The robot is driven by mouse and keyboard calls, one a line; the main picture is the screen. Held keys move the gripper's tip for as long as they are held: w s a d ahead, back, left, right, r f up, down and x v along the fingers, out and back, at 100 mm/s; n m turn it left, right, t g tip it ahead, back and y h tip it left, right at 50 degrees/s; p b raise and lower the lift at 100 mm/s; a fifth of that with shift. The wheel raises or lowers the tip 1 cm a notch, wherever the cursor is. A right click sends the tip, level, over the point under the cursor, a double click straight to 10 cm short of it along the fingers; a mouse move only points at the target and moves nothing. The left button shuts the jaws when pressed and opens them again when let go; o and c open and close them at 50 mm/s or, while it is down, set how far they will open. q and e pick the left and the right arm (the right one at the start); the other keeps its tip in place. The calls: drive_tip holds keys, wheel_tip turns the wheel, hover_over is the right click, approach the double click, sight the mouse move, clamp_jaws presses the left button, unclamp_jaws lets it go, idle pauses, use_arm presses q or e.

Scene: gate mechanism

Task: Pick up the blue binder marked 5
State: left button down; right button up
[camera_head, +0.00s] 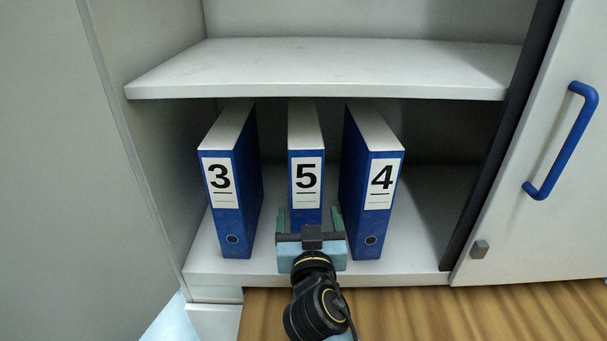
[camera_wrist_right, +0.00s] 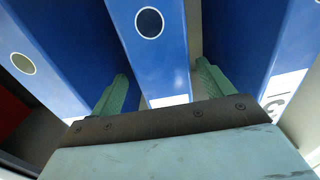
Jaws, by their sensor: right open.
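The blue binder marked 5 (camera_head: 306,165) stands upright in the cabinet's lower compartment, between two other binders. Its blue spine with a round finger hole also shows in the right wrist view (camera_wrist_right: 158,55). My right gripper (camera_head: 309,219) is open in front of the lower part of this spine. Its green fingers are spread to either side of the binder, one left and one right, and they also show in the right wrist view (camera_wrist_right: 163,80). Slim gaps seem to show between fingers and binder. The gripper hides the binder's bottom in the head view. My left gripper is not in view.
The blue binder marked 3 (camera_head: 228,180) stands close on the left and the one marked 4 (camera_head: 370,180) close on the right. A white shelf (camera_head: 320,68) lies above them. A door with a blue handle (camera_head: 562,140) is at the right. The compartment floor right of binder 4 is clear.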

drive_tip(key=shift+w+r, duration=0.1)
drive_tip(key=shift+w, duration=0.4)
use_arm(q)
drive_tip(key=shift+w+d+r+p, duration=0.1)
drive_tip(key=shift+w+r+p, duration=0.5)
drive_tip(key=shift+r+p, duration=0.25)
use_arm(e)
drive_tip(key=w, duration=0.4)
drive_tip(key=shift+w+a, duration=0.35)
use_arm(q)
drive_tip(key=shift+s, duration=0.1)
use_arm(e)
drive_tip(key=c, duration=1.4)
drive_tip(key=shift+r, duration=0.2)
drive_tip(key=shift+c, duration=0.9)
